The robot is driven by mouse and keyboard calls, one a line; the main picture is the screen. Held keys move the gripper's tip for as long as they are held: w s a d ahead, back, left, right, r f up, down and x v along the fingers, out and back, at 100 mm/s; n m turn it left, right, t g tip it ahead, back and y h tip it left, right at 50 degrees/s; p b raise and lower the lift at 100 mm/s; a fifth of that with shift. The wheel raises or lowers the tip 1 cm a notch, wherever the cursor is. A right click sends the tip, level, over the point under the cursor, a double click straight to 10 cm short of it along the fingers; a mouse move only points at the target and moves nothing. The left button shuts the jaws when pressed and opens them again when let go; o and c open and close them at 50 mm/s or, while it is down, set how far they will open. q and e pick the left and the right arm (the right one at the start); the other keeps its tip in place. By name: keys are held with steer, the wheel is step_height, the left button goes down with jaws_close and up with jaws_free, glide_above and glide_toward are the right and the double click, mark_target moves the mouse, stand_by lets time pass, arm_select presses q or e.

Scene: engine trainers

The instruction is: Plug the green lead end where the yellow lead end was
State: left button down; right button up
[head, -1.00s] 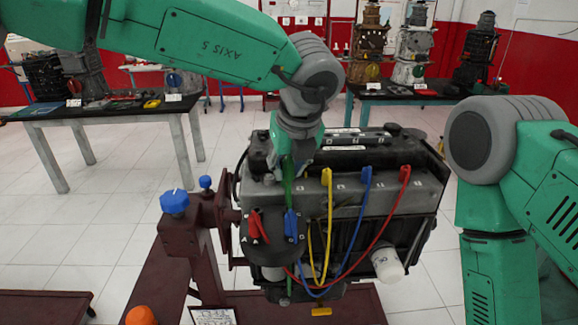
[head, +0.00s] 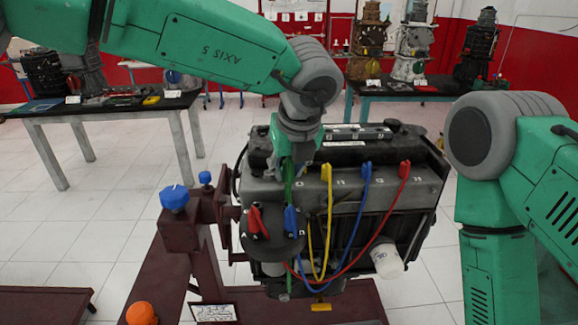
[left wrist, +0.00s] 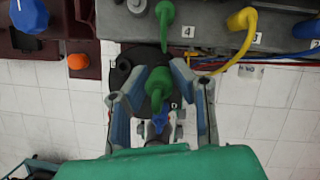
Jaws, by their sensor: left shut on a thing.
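The engine (head: 350,190) carries green, yellow, blue and red leads. My left gripper (left wrist: 160,80) points down, shut on a green lead end (left wrist: 158,90), above the black round cap (left wrist: 125,68). In the head view the gripper is mostly hidden by my wrist, and a green lead (head: 289,175) shows below it. Another green end (left wrist: 165,14) sits on the engine top. The yellow lead (head: 328,190) has its upper end (left wrist: 242,18) on the engine top; its lower end I cannot make out. Blue (head: 291,221) and red (head: 254,218) lead ends stand on the cap. My right gripper is out of view.
The engine hangs on a dark red stand (head: 205,255) with a blue knob (head: 174,198). An orange knob (head: 141,314) is low at the left. Looping red and blue leads cross the engine front. Tables with other engines stand behind, with clear floor between.

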arm_select(q)
steer(key=shift+f+b, duration=1.1)
steer(key=shift+f, duration=1.1)
steer(key=shift+r+p, duration=0.1)
steer(key=shift+p, duration=0.25)
steer(key=shift+f, duration=0.9)
stand_by(0.4)
steer(key=c, duration=1.3)
jaws_free()
steer(key=shift+r, duration=0.1)
